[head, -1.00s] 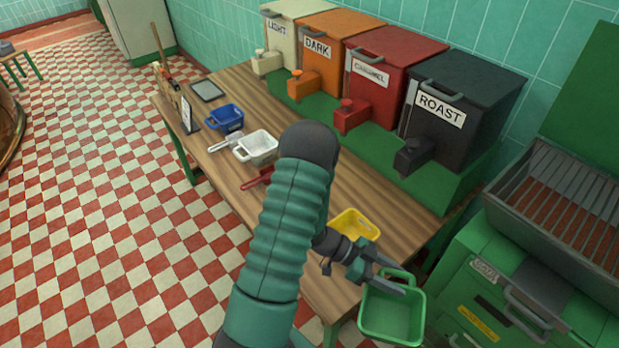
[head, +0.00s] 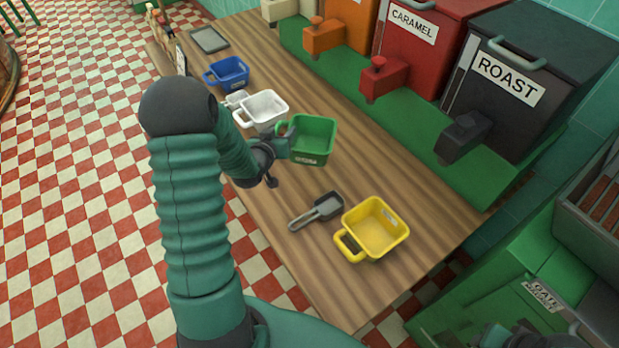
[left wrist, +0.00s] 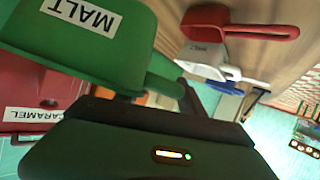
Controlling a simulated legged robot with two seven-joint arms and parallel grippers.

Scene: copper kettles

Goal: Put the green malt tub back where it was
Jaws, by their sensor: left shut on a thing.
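The green malt tub (head: 311,140) is in the middle of the head view, over the wooden table to the right of the white tub. My left gripper (head: 284,146) is shut on its handle. The tub looks roughly upright and seems held above the table, though the gap under it is hard to judge. In the left wrist view the tub (left wrist: 85,45) fills the upper left with its MALT label showing. A dark part at the head view's bottom right edge (head: 525,337) seems to be my right gripper, its fingers unclear.
The white tub (head: 266,106) and blue tub (head: 229,72) stand behind left. A grey scoop (head: 327,206) and the yellow tub (head: 375,230) lie nearer. A red scoop (left wrist: 240,22) shows in the wrist view. Dispensers, including the ROAST one (head: 510,75), line the wall side.

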